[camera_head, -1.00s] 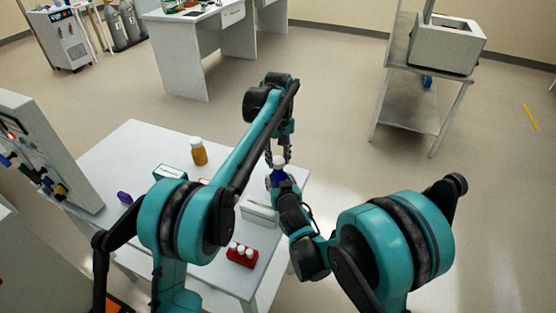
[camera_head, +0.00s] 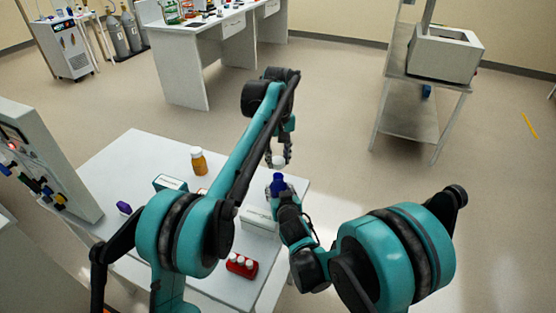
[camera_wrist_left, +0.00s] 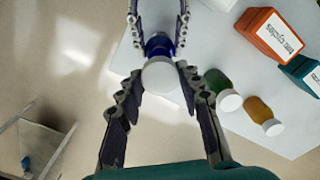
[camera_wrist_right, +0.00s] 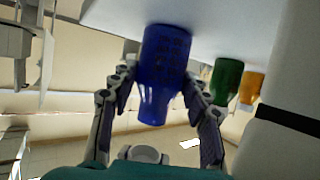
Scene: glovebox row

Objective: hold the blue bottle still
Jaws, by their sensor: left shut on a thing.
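The blue bottle (camera_head: 278,185) is at the table's right side, its mouth uncapped. In the right wrist view the bottle (camera_wrist_right: 165,75) stands between the fingers of my right gripper (camera_wrist_right: 163,80), which is shut on its sides. My left gripper (camera_head: 279,158) is shut on a white cap (camera_head: 278,162), just above the bottle and apart from it. The left wrist view shows the cap (camera_wrist_left: 160,75) between the fingertips, with the blue bottle (camera_wrist_left: 158,44) partly hidden behind it. I cannot tell whether the bottle's base touches the table.
On the white table (camera_head: 135,150) stand an amber bottle (camera_head: 199,163), a white box (camera_head: 258,220), a red rack (camera_head: 241,266) with white-capped vials and a purple object (camera_head: 124,208). A green bottle (camera_wrist_left: 218,85) shows in the left wrist view. A grey panelled cabinet (camera_head: 45,165) borders the left.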

